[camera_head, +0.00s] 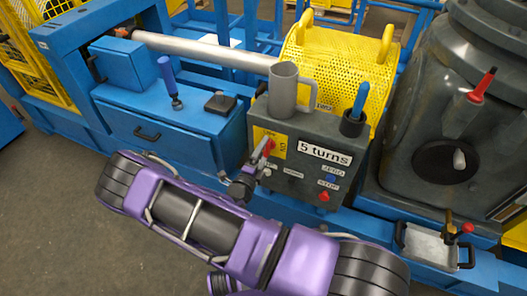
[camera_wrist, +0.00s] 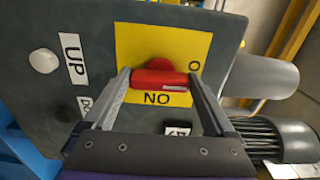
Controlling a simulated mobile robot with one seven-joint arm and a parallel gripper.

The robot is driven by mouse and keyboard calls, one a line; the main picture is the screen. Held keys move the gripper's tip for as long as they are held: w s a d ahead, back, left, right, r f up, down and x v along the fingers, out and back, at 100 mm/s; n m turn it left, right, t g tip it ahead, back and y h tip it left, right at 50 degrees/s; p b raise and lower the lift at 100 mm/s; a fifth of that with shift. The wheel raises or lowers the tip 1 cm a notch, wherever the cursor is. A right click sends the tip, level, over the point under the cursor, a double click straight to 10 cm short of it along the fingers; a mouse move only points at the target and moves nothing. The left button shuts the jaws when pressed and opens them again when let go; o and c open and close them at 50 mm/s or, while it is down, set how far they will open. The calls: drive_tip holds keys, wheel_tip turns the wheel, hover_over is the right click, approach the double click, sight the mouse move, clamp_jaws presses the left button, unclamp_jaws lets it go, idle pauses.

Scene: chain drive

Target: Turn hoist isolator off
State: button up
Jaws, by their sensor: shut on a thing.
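The isolator is a red rotary handle (camera_wrist: 160,78) on a yellow plate (camera_wrist: 135,42), on the front of a dark grey control box. It also shows red in the head view (camera_head: 267,146). My gripper (camera_wrist: 159,76) is shut on the handle, one finger at each end. The handle lies crosswise in the wrist view, just above the letters that read "NO" there. A single "O" is at the plate's right side. In the head view my gripper (camera_head: 259,160) reaches the panel from below and hides part of the plate.
The control box (camera_head: 345,185) carries a "5 turns" label, several buttons and a red stop button (camera_head: 323,196). A grey mug (camera_head: 284,90) and a cup with a blue-handled tool (camera_head: 355,116) stand on top. A yellow mesh guard (camera_head: 335,60) is behind.

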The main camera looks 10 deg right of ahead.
drive_tip(key=o, duration=1.1)
drive_tip(key=shift+c, duration=0.2)
drive_tip(key=shift+a, duration=0.1)
drive_tip(key=v, duration=1.7)
drive_tip(key=shift+s, duration=0.15)
